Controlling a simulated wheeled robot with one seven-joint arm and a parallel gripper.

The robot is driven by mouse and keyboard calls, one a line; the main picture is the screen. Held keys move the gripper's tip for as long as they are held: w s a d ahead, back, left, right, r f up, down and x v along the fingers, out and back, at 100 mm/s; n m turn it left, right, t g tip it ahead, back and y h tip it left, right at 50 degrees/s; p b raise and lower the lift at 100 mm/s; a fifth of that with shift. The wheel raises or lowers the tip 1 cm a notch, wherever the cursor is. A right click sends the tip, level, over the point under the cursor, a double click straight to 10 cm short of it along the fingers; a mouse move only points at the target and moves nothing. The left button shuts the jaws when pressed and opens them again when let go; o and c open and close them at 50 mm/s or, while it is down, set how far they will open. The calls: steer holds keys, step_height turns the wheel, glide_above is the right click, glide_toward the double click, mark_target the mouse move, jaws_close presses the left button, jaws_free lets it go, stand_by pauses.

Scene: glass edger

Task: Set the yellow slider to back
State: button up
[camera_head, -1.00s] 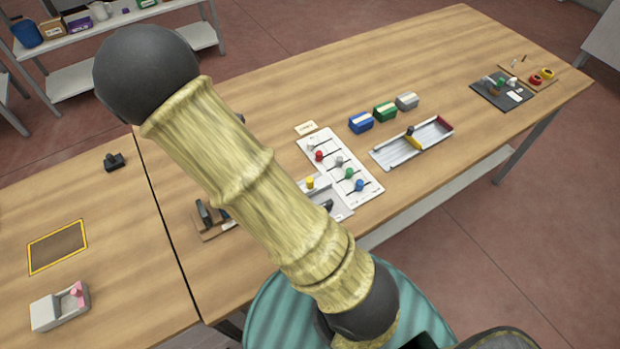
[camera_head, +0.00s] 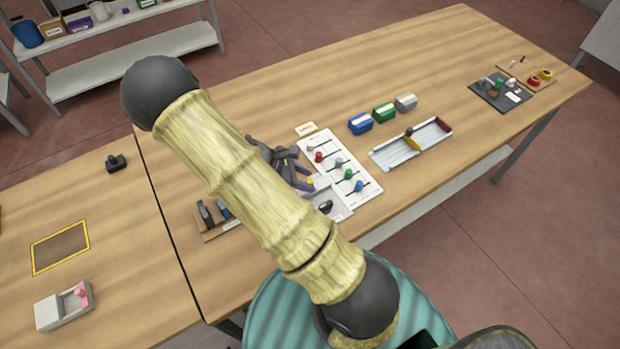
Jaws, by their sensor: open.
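A small yellow knob (camera_head: 310,182) sits at the left edge of the white slider panel (camera_head: 348,168), by a light grey box; my gripper partly hides it. My gripper (camera_head: 306,176) is open, its dark fingers with purplish parts close around or just above the yellow knob; contact cannot be told. The panel also carries a red knob (camera_head: 319,157), a grey knob (camera_head: 339,162), a green knob (camera_head: 349,174) and a blue knob (camera_head: 358,186) on dark slots. My arm crosses the view and hides the table left of the panel.
A wooden holder (camera_head: 213,224) is left of my arm.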

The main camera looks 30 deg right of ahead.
steer(key=shift+x, duration=1.05)
jaws_close()
